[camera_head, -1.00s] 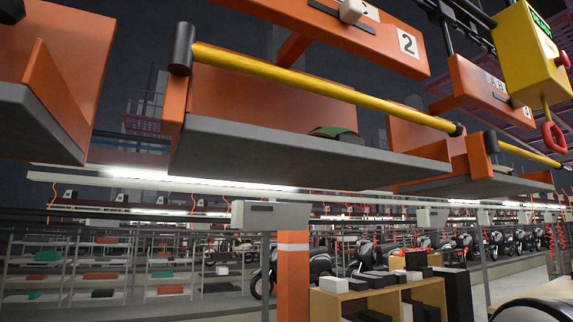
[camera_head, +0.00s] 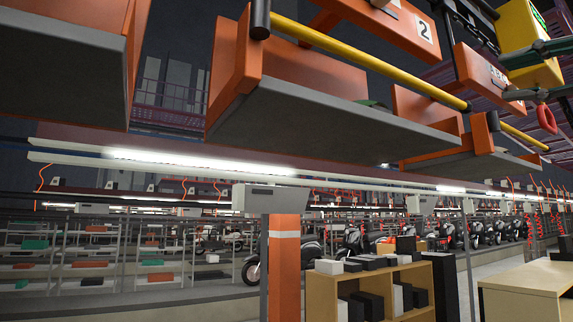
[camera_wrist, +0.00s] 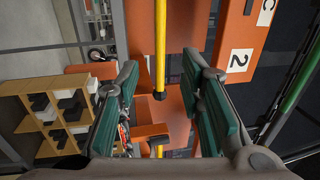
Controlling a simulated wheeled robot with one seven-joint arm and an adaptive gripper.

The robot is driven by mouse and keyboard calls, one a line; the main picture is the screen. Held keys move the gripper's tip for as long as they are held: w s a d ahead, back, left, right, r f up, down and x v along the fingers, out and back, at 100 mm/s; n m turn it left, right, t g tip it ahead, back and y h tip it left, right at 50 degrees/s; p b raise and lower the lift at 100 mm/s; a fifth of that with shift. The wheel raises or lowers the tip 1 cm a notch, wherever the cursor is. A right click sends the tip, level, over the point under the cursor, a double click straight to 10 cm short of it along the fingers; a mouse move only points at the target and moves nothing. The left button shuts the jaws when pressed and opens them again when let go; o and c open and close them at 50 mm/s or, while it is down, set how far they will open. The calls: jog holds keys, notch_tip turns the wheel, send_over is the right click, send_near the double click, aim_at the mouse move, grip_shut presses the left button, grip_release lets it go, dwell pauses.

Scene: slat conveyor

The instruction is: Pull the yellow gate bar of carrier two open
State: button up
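Carrier two (camera_head: 318,118) is an orange hanging carrier with a grey tray floor, marked by a white "2" plate (camera_head: 425,30); the plate also shows in the wrist view (camera_wrist: 239,61). Its yellow gate bar (camera_head: 365,61) runs across the front, from a black pivot at upper left to a black end cap at right. My gripper (camera_head: 508,78) enters from the right edge, right of that cap. In the wrist view my gripper (camera_wrist: 159,75) is open, with green pads either side of the bar's end (camera_wrist: 160,45).
Another carrier with a yellow bar (camera_head: 522,138) hangs at right, below my gripper. A yellow control box (camera_head: 525,28) with a red pull ring (camera_head: 546,118) hangs behind my gripper. An orange post (camera_head: 284,270) and a wooden shelf (camera_head: 372,283) stand below.

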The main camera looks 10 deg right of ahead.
aim_at(443, 93)
jog(key=p+x, duration=0.1)
jog(key=x, duration=1.2)
jog(key=shift+w+a+r, duration=0.1)
jog(key=shift+w, duration=0.2)
jog(key=shift+c, duration=0.4)
grip_shut()
